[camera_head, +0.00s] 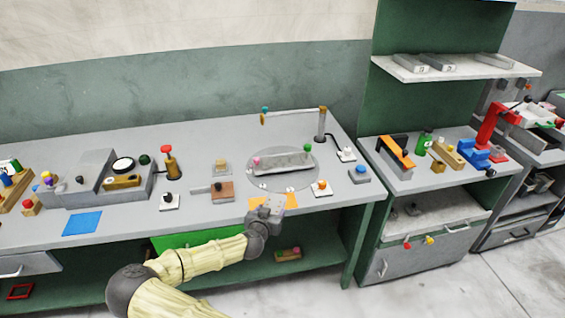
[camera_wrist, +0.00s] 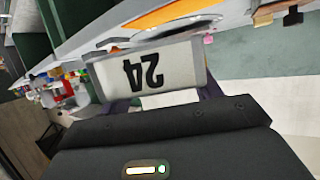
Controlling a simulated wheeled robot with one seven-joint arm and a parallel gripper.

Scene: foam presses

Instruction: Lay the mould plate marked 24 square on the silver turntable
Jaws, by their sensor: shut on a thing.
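The mould plate marked 24 (camera_wrist: 148,72) fills the middle of the wrist view, a pale grey slab with a black 24 that appears upside down. My gripper (camera_wrist: 168,101) is shut on its near edge. In the head view my gripper (camera_head: 262,218) is at the bench's front edge, over an orange patch, with the plate (camera_head: 270,205) at its tip. The silver turntable (camera_head: 265,180) is a round disc just beyond it. A pale grey rectangular piece (camera_head: 283,161) lies across the disc, with a pink knob and a green knob near its ends. The plate is apart from the disc.
A post with a horizontal rod (camera_head: 292,113) stands behind the turntable. A brown block (camera_head: 222,191) is left of it. An orange-knobbed switch (camera_head: 321,188) and a blue button (camera_head: 359,174) are right. More grey plates (camera_head: 437,62) lie on the right shelf.

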